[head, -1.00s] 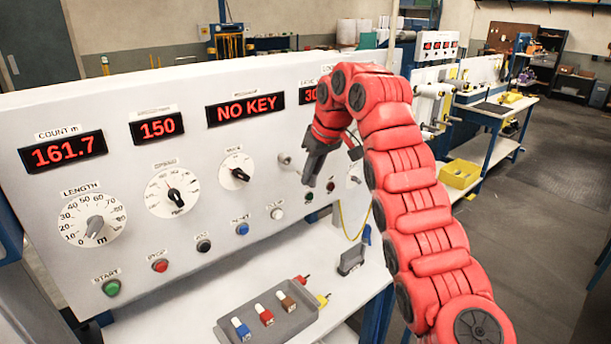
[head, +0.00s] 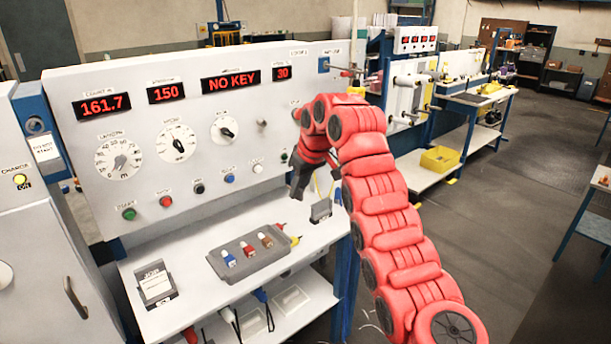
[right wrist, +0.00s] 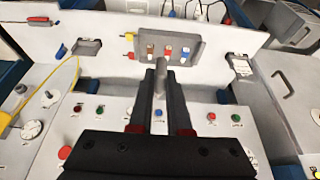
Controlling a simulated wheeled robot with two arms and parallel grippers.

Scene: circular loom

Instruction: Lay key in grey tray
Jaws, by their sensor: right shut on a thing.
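The grey tray (head: 262,261) lies on the white bench shelf, with blue (head: 228,259), red (head: 248,250) and brown (head: 266,241) pieces in a row in it. It also shows in the right wrist view (right wrist: 172,35). My right gripper (head: 297,192) points down above the shelf, in front of the panel and up and to the right of the tray. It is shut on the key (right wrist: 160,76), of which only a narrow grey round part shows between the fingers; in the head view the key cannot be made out. My left gripper is out of view.
Red (head: 281,227) and yellow (head: 295,240) pieces stick out at the tray's right end. A dark grey holder (head: 321,210) stands right of it, and a labelled block (head: 155,285) front left. The upright control panel (head: 85,140) behind shows NO KEY. Bare shelf lies left of the tray.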

